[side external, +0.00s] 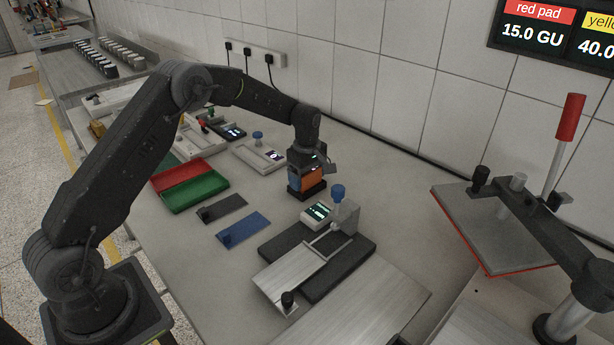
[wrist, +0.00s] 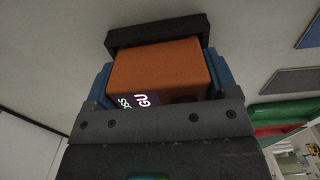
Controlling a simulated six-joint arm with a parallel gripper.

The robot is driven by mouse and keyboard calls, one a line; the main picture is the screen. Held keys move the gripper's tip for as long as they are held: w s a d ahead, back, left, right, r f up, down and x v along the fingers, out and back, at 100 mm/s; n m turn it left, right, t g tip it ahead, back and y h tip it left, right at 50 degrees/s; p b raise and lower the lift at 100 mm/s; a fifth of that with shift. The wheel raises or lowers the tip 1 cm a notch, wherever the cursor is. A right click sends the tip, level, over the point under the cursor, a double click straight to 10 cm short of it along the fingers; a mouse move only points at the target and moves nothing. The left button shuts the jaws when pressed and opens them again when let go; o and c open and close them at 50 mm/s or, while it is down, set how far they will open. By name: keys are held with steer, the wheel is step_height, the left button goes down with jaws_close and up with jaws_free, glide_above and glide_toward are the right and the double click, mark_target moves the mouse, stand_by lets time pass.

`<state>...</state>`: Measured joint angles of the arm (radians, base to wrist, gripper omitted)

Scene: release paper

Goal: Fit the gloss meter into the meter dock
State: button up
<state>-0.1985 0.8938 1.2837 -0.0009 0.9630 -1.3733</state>
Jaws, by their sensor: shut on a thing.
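The gloss meter is an orange block (side external: 313,178) with a small lit display, upright under my wrist in the side external view. My gripper (side external: 305,176) is shut on it, with a blue finger on each side. In the wrist view the orange meter (wrist: 158,70) sits between the blue fingers of my gripper (wrist: 157,80). The meter dock is a black, low-walled base (side external: 309,194) directly beneath the meter. Its black rim (wrist: 158,33) shows beyond the meter's far edge in the wrist view. I cannot tell whether the meter's bottom is fully down inside the dock.
A metal fixture on a dark plate (side external: 347,268) with a blue knob stands in front right. Red (side external: 188,174) and green (side external: 196,192) trays and dark (side external: 222,208) and blue (side external: 243,229) pads lie left. A red-handled press (side external: 497,230) stands far right. The tiled wall is behind.

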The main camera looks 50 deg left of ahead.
steer(key=shift+f, duration=0.2)
steer(key=shift+s+f, duration=0.1)
steer(key=shift+f, duration=0.4)
steer(key=o, duration=1.1)
steer(key=shift+f, duration=0.1)
step_height(320, 180, up, 14)
steer(key=shift+f, duration=0.1)
steer(key=s+d+r+m+t, duration=0.2)
steer(key=s+d+r+m, duration=0.25)
steer(key=s+r, duration=0.3)
steer(key=s+d+r+m+t, duration=0.1)
steer(key=s+d+r+m, duration=0.2)
steer(key=s+r+m, duration=0.45)
steer(key=s+d+f+m+t, duration=0.1)
steer(key=s+f+m, duration=0.1)
steer(key=s, duration=0.7)
steer(key=s+d+f+m+t, duration=0.1)
steer(key=s+m, duration=0.3)
steer(key=s, duration=0.6)
steer(key=shift+d+f+t, duration=0.3)
steer(key=shift+d+f, duration=0.4)
steer(key=shift+f, duration=0.15)
